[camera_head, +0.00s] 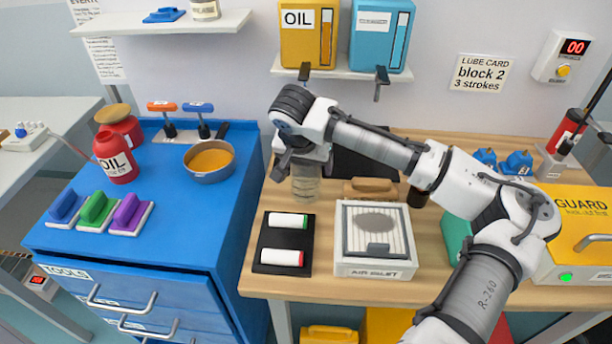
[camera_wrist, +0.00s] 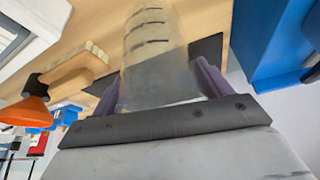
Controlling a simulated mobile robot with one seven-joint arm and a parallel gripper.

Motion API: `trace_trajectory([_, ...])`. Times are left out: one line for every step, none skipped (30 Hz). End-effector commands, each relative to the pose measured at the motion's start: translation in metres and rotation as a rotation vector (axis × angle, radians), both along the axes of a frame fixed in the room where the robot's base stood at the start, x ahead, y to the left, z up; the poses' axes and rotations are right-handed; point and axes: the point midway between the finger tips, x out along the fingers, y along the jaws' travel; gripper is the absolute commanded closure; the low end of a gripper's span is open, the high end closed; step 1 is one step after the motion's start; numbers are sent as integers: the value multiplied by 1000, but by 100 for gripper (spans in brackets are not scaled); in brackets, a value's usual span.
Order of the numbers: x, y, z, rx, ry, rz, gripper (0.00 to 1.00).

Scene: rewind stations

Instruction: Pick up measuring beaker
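The measuring beaker (camera_head: 306,183) is clear, with dark graduation marks. In the head view it shows below my gripper (camera_head: 300,162), over the back left part of the wooden bench. In the wrist view the beaker (camera_wrist: 155,60) lies between the two dark purple fingers of my gripper (camera_wrist: 160,88), one on each side and very close to its wall. I cannot tell whether the fingers press on it. The beaker's upper part is hidden by my gripper in the head view. Whether its base touches the bench is not clear.
A black tray (camera_head: 284,266) with two white rolls and a white air inlet box (camera_head: 373,268) stand in front. A blue tool cabinet (camera_head: 200,235) adjoins left. A shelf (camera_head: 342,72) hangs above.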

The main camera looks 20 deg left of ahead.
Motion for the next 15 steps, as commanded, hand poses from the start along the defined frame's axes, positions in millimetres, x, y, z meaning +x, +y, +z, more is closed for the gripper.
trace_trajectory([0, 0, 0, 0, 0, 0, 29])
trace_trajectory([0, 0, 0, 0, 0, 0, 33])
trace_trajectory([0, 0, 0, 0, 0, 0, 39])
trace_trajectory([0, 0, 0, 0, 0, 0, 42])
trace_trajectory([0, 0, 0, 0, 0, 0, 46])
trace_trajectory([0, 0, 0, 0, 0, 0, 52])
trace_trajectory([0, 0, 0, 0, 0, 0, 55])
trace_trajectory([0, 0, 0, 0, 0, 0, 55])
trace_trajectory([0, 0, 0, 0, 0, 0, 55])
trace_trajectory([0, 0, 0, 0, 0, 0, 55])
trace_trajectory([0, 0, 0, 0, 0, 0, 55])
trace_trajectory([0, 0, 0, 0, 0, 0, 55])
trace_trajectory([0, 0, 0, 0, 0, 0, 55])
trace_trajectory([0, 0, 1, 0, 0, 0, 55])
trace_trajectory([0, 0, 1, 0, 0, 0, 55])
